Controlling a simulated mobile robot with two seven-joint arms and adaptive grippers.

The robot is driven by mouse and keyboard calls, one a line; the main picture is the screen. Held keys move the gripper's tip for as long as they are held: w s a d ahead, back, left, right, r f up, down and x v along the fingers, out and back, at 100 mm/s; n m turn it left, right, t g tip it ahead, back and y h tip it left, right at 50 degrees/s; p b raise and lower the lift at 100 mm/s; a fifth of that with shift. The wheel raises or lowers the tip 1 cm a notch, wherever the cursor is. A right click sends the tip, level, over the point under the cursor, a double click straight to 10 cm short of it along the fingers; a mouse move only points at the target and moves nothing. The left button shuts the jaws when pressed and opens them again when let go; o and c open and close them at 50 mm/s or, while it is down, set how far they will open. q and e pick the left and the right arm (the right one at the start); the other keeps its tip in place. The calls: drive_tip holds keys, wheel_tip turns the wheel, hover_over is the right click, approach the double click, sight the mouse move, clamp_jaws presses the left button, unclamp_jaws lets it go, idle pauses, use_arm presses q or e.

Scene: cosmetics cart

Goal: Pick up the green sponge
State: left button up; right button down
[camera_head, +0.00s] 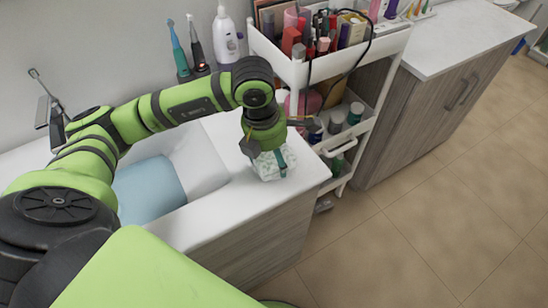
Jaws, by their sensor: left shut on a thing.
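My left gripper (268,152) reaches down from the left over the front right corner of the white counter (228,206). It is shut on a pale green-white, rough-looking thing, which I take to be the green sponge (266,172). The gripper covers its upper part. A dark green strip crosses its right side, and I cannot tell whether it belongs to the sponge or to a finger. The sponge is at the counter top near the right edge. I cannot tell whether it touches the surface. My right gripper is not in view.
A white cart (343,144) with cosmetics on its shelves stands close to the right of the gripper. Two electric toothbrushes (198,48) and a white bottle (226,36) stand behind the arm. A basin with a light blue cloth (148,190) is at left. Floor at right is clear.

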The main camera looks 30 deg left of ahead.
use_arm(q)
drive_tip(key=shift+r+p, duration=0.25)
drive_tip(key=shift+p, duration=0.3)
drive_tip(key=shift+r, duration=0.25)
wheel_tip(320, 180, up, 3)
drive_tip(key=shift+r+b, duration=0.15)
drive_tip(key=shift+b, duration=0.7)
drive_tip(key=d+r+b, duration=0.1)
drive_tip(key=d+r, duration=0.6)
drive_tip(key=d, duration=0.4)
drive_tip(key=shift+w+d+b, duration=0.35)
drive_tip(key=shift+w, duration=0.05)
drive_tip(key=shift+o, duration=0.4)
